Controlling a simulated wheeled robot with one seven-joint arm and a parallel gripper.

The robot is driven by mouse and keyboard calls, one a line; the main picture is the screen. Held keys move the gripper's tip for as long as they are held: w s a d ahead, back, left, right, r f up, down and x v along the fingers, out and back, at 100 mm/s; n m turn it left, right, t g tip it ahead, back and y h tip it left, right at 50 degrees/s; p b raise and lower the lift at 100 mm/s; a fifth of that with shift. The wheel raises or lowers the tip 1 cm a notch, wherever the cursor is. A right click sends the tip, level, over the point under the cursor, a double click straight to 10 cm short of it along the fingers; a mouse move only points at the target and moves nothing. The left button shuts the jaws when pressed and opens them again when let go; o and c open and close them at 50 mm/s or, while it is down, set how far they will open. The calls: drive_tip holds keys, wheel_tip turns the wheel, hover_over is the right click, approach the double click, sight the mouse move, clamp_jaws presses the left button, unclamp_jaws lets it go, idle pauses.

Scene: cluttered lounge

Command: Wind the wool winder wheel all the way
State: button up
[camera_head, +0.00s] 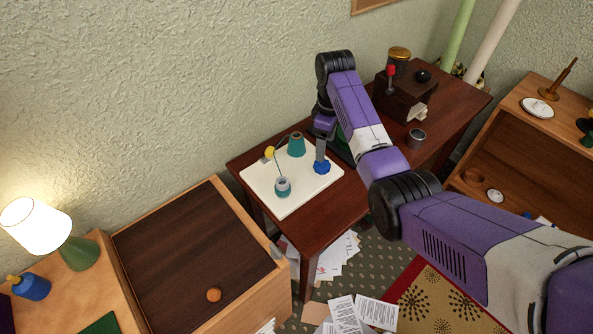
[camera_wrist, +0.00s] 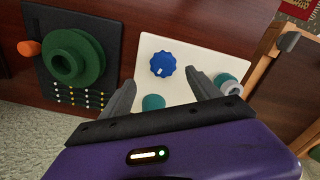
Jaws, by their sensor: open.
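The wool winder is a white board (camera_head: 300,203) on the dark wooden table, with a teal cone (camera_head: 297,145), a yellow piece (camera_head: 269,152) and a pale-topped teal spool (camera_head: 282,187). A blue scalloped wheel (camera_head: 321,167) sits at its right side. In the wrist view the blue wheel (camera_wrist: 163,64) has a white mark and lies just beyond my fingertips, roughly centred between them. My gripper (camera_wrist: 162,82) is open and empty above the board. In the head view my gripper (camera_head: 321,150) hides part of the board near the wheel. Contact with the wheel cannot be told.
A dark wooden box (camera_head: 405,103) and a small metal cup (camera_head: 416,138) are on the same table. A wooden cabinet (camera_head: 180,250) stands left; papers (camera_head: 345,315) lie on the floor.

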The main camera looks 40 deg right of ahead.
sight(322, 167)
drive_tip(key=shift+a+n, duration=0.3)
drive_tip(key=shift+n, duration=0.5)
drive_tip(key=shift+a+f, duration=0.1)
drive_tip(key=shift+f, duration=0.1)
wheel_tip(322, 167, down, 8)
drive_tip(key=shift+w+r, duration=0.1)
drive_tip(key=shift+r, duration=0.15)
drive_tip(key=c, duration=1.4)
drive_tip(key=shift+o, duration=0.2)
